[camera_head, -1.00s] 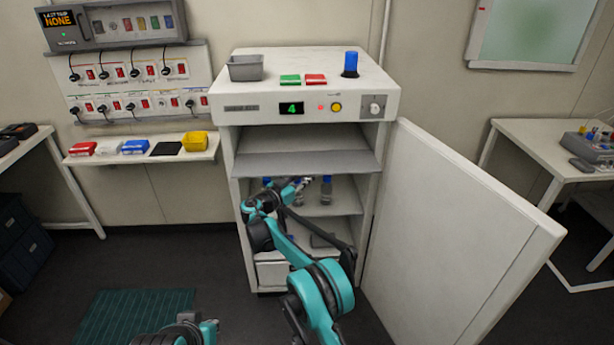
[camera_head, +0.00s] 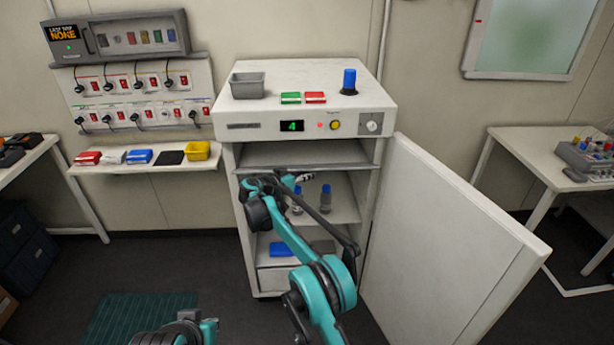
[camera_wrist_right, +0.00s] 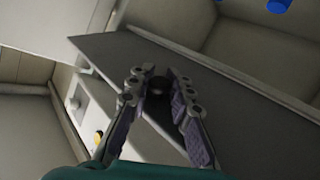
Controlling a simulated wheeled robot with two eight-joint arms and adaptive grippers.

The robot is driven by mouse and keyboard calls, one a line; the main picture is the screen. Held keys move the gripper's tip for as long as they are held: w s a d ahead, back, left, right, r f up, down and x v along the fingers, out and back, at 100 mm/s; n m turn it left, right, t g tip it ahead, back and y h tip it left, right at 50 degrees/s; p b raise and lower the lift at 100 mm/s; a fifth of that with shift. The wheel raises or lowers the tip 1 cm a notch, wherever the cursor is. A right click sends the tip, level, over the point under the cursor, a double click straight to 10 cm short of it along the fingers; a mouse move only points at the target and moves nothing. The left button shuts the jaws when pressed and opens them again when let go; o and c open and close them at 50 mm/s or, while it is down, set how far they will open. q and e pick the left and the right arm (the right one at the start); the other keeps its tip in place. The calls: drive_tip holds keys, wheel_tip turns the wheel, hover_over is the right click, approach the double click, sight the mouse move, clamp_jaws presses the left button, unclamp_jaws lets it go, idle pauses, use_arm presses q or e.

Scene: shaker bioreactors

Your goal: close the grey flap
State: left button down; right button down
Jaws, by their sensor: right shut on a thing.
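The grey flap (camera_head: 325,154) is a wide panel under the cabinet's control strip, above the open shelves. In the right wrist view the flap (camera_wrist_right: 225,95) runs slantwise across the picture, with a small dark round knob (camera_wrist_right: 157,90) on it. My right gripper (camera_head: 304,178) is at the flap's lower front edge. In the wrist view its fingers (camera_wrist_right: 158,75) stand on both sides of the knob, shut on it. Part of my left arm shows at the bottom of the head view (camera_head: 190,328); its fingers cannot be made out.
The white cabinet door (camera_head: 440,240) stands wide open on the right. Blue-capped bottles (camera_head: 326,200) stand on the shelf behind my right arm. A blue item (camera_head: 281,250) lies lower down. A grey bin (camera_head: 247,86) and a blue lamp (camera_head: 349,82) stand on top.

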drive_tip(key=shift+w+r+p, duration=0.25)
drive_tip(key=shift+r, duration=0.2)
drive_tip(key=shift+w+r+p, duration=0.2)
drive_tip(key=shift+r, duration=0.25)
drive_tip(key=c, duration=1.3)
unclamp_jaws()
drive_tip(key=shift+a, duration=0.1)
drive_tip(key=shift+c, duration=0.2)
drive_tip(key=shift+s+a, duration=0.1)
drive_tip(key=v, duration=1.1)
drive_tip(key=shift+s+a, duration=0.25)
drive_tip(key=shift+s, duration=0.05)
drive_tip(key=shift+r, duration=0.15)
